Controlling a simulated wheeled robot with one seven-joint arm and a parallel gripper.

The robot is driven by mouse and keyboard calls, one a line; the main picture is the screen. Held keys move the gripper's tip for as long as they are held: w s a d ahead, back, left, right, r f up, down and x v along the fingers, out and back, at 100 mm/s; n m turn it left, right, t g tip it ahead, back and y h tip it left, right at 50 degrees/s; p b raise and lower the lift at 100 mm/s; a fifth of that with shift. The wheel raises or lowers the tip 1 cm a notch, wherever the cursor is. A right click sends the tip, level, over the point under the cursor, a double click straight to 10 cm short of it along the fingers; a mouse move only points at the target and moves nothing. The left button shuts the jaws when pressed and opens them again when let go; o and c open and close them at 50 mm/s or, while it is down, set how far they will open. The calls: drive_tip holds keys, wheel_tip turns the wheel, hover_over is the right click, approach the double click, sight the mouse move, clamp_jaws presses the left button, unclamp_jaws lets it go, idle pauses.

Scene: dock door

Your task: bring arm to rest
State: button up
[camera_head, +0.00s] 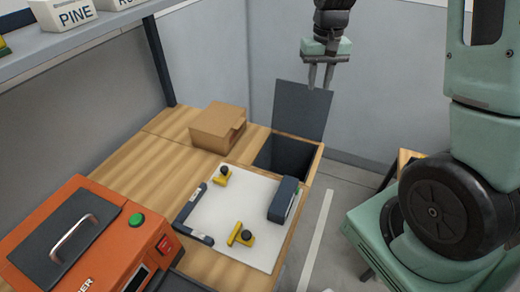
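My gripper (320,76) hangs at the top of the view, fingers pointing down, with a visible gap between them. It is open and nothing shows between the fingers. It is in the air, in front of the pale wall and just above the upper edge of a raised dark flap (301,110) in the picture. I cannot tell whether it touches the flap. The green arm shows at the right, partly cut off by the picture's edge.
The wooden bench (155,155) holds an orange machine (100,235), a cardboard box (217,127) and a white board (213,222) with yellow, black-knobbed pieces. A dark opening (284,157) lies below the flap. A shelf (80,40) with labelled blocks is at upper left.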

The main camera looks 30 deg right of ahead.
drive_tip(key=shift+a, duration=0.1)
drive_tip(key=s+a+n+b, duration=0.1)
drive_tip(key=s+a+n, duration=0.25)
drive_tip(key=a, duration=0.65)
drive_tip(key=s+a+n+b, duration=0.1)
drive_tip(key=s+a+n, duration=0.25)
drive_tip(key=a, duration=0.65)
drive_tip(key=s+a+n, duration=0.2)
drive_tip(key=s+a, duration=0.2)
drive_tip(key=s, duration=0.4)
drive_tip(key=s+a+n, duration=0.3)
drive_tip(key=s+a, duration=0.2)
drive_tip(key=s, duration=0.3)
drive_tip(key=shift+s+a+f+y, duration=0.2)
drive_tip(key=shift+y, duration=0.1)
